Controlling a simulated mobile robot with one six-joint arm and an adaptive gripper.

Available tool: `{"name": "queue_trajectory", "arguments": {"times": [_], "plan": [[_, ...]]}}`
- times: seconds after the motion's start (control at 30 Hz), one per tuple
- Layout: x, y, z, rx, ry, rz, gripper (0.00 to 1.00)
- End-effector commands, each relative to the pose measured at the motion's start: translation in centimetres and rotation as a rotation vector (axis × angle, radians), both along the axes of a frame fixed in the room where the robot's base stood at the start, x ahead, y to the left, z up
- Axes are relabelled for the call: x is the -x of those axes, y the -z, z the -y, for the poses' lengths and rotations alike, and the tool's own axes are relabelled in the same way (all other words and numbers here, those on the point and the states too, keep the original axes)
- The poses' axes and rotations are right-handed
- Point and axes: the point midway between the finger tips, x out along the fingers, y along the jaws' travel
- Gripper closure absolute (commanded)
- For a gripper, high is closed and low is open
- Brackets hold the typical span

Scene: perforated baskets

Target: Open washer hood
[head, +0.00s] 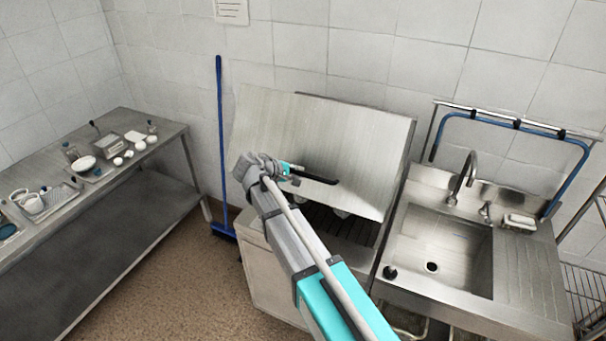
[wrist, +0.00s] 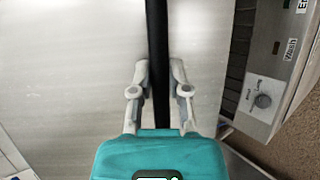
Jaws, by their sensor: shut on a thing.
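The washer hood (head: 335,135) is a brushed-metal panel that stands tilted and raised above the washer body (head: 268,275). A dark opening with a rack (head: 350,228) shows below its lower edge. A black handle bar (head: 318,178) is fixed to the front of the hood. My gripper (head: 291,172) is at the left part of this handle in the head view. In the wrist view, both grey fingers of my gripper (wrist: 160,75) are closed around the black handle (wrist: 157,35). The hood's metal face (wrist: 75,60) fills the left behind it.
The sink (head: 440,255) with its faucet (head: 465,175) stands right of the washer. A blue broom (head: 220,130) leans on the wall at the left. A steel table (head: 150,180) with dishes is farther left.

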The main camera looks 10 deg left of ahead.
Motion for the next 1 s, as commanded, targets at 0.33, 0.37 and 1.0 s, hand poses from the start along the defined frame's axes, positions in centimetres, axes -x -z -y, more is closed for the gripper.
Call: {"name": "queue_trajectory", "arguments": {"times": [0.33,0.37,1.0], "plan": [[-0.6,-4.7,-0.2,-0.002,-0.008,0.003,1.00],[-0.6,-5.0,-0.1,-0.002,-0.008,0.003,1.00],[-2.1,-12.6,0.5,-0.001,-0.005,0.003,1.00]]}}
